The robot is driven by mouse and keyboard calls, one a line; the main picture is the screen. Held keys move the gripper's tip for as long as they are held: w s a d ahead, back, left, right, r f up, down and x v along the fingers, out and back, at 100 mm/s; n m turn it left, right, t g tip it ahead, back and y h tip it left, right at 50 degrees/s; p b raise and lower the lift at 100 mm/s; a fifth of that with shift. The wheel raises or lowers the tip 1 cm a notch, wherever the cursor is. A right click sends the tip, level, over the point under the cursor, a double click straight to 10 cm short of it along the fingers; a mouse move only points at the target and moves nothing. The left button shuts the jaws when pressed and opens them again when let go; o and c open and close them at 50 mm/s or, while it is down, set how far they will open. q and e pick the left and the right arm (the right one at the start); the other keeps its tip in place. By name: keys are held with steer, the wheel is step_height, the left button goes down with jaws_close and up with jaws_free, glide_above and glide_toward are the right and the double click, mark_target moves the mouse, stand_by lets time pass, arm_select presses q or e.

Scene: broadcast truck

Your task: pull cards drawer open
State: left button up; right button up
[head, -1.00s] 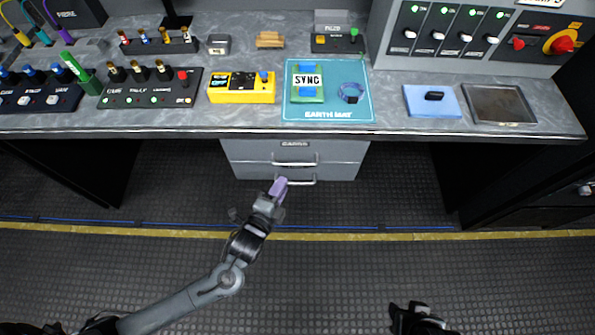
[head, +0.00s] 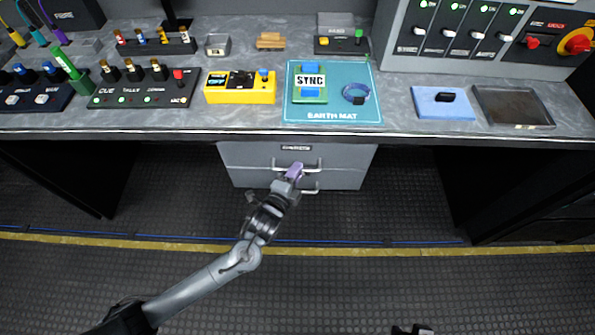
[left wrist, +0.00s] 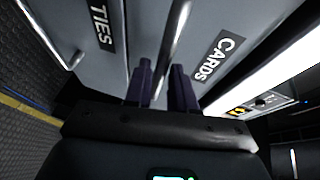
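The cards drawer (head: 247,155) is the upper drawer under the bench and looks closed. Its label (left wrist: 220,55) reads CARDS in the left wrist view. Its metal bar handle (left wrist: 175,40) runs between the two purple fingers of my left gripper (left wrist: 161,88), which are apart with gaps beside the bar. In the head view my left gripper (head: 294,171) is at the upper handle and hides part of it. Only a small dark piece of my right gripper (head: 412,330) shows at the bottom edge.
The ties drawer (left wrist: 80,25) with its own handle (left wrist: 48,41) lies just below. The bench top (head: 240,125) overhangs the drawers and carries a blue earth mat (head: 333,114), a yellow box (head: 240,96) and switch panels. The floor in front is clear.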

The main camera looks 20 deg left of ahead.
arm_select(q)
steer(key=shift+w+f, duration=0.15)
steer(key=shift+w, duration=0.6)
jaws_close()
